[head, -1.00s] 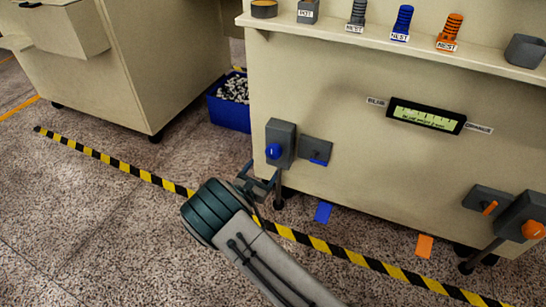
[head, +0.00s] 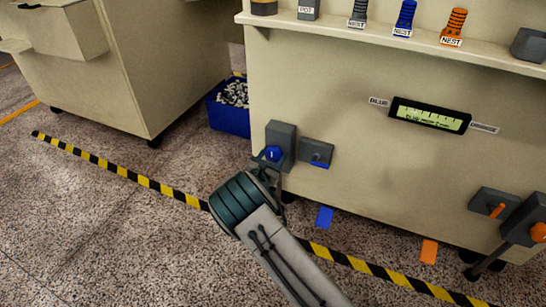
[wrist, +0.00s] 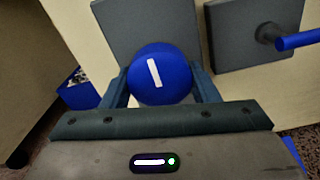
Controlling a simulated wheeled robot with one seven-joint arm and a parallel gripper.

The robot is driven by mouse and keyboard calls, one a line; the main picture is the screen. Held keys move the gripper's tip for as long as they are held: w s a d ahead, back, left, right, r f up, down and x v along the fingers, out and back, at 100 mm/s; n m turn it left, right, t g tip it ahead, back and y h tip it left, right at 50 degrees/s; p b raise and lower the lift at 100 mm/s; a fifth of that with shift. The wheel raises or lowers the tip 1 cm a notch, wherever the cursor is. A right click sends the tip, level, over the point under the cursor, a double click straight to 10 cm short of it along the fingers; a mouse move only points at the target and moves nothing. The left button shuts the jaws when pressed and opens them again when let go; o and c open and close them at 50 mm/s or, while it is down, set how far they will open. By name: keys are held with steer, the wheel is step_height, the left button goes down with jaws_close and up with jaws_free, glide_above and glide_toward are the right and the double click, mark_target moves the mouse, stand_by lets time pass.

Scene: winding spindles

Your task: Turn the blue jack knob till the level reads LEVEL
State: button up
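The blue jack knob (head: 273,154) is on a grey box at the left of the bench front. In the wrist view the round blue knob (wrist: 160,74) carries a white mark, tilted slightly from upright. My gripper (wrist: 160,88) is open, with one finger on each side of the knob; I cannot tell whether they touch it. In the head view my wrist hides most of my gripper (head: 268,176). The level display (head: 430,115) has a lit green-yellow face between BLUE and ORANGE labels; its small text is too blurred to read.
A grey plate with a blue-tipped lever (head: 317,153) sits just right of the knob. An orange knob (head: 539,232) is at the far right. A blue bin (head: 229,118) stands left of the bench. A shelf (head: 390,42) above holds spindles. Striped tape (head: 120,171) crosses the floor.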

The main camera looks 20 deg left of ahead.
steer(key=c, duration=0.3)
steer(key=n+p, duration=0.3)
steer(key=n, duration=0.1)
steer(key=shift+r+n, duration=0.15)
steer(key=shift+n, duration=0.25)
steer(key=n+p, duration=0.2)
steer(key=n, duration=0.3)
steer(key=shift+d+p, duration=0.15)
steer(key=shift+p, duration=0.15)
steer(key=n+p, duration=0.1)
steer(key=n, duration=0.4)
steer(key=shift+s+n, duration=0.1)
steer(key=shift+n, duration=0.3)
steer(key=n+p, duration=0.1)
steer(key=n, duration=0.3)
steer(key=shift+n, duration=0.3)
